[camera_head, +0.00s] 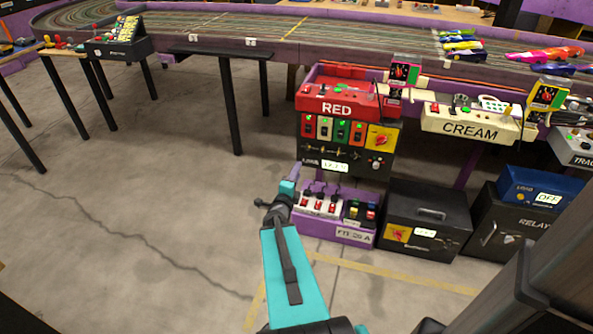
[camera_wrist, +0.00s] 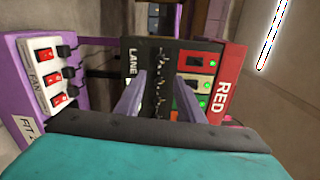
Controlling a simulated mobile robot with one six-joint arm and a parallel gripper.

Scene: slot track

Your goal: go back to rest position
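My gripper (camera_head: 291,181) is at the end of my teal arm, low in front of the purple switch box (camera_head: 350,233) in the head view. In the wrist view my gripper (camera_wrist: 159,97) shows two purple fingers standing apart with nothing between them. Beyond the fingers is the black lane panel (camera_wrist: 150,60) with the red RED box (camera_wrist: 234,75) to its right. The purple switch box with red rocker switches (camera_wrist: 32,70) is at the left there. In the head view the RED box (camera_head: 336,112) stands above the lane panel (camera_head: 312,155).
The black case (camera_head: 427,200) and the RELAY box (camera_head: 500,238) stand right of the switch box. The CREAM box (camera_head: 470,129) hangs at the track edge. A slot track (camera_head: 330,40) with several cars runs along the back. The concrete floor (camera_head: 130,220) at left is clear.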

